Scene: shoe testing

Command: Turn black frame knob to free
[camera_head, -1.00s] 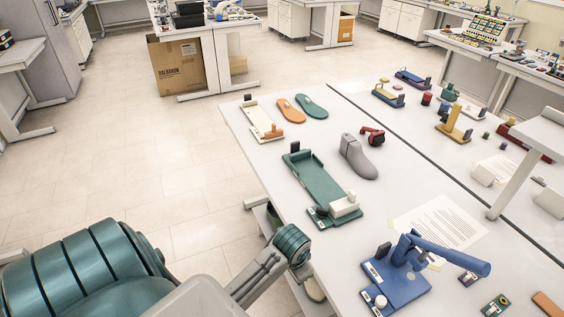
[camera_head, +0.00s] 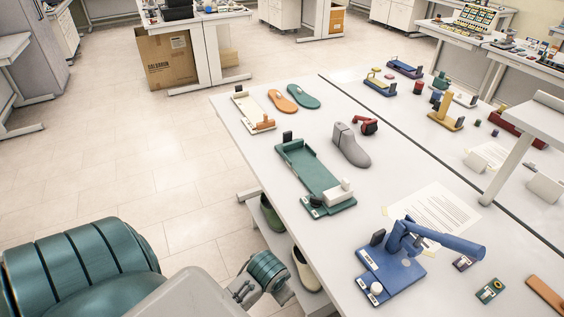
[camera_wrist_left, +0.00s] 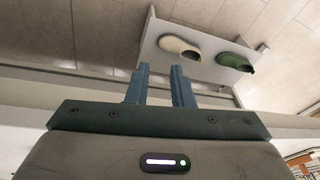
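Several fixtures with black upright parts stand on the white table (camera_head: 235,112); I cannot tell which one the black frame knob belongs to. The green fixture (camera_head: 308,172) has a black block (camera_head: 287,136) at its far end and a small dark knob (camera_head: 316,201) at its near end. The blue fixture (camera_head: 405,270) has a black block (camera_head: 377,237), a white knob (camera_head: 376,288) and a blue lever arm. My left gripper (camera_wrist_left: 160,68) shows in the left wrist view with its two blue fingers apart and nothing between them. Its fingers are hidden in the head view. My right gripper is not in view.
A grey shoe last (camera_head: 352,147), a red clamp-like part (camera_head: 366,125) and a paper sheet (camera_head: 437,219) lie on the table. A cream clog (camera_wrist_left: 180,47) and a green clog (camera_wrist_left: 233,62) rest on a shelf below the table edge. Open floor lies left of the table.

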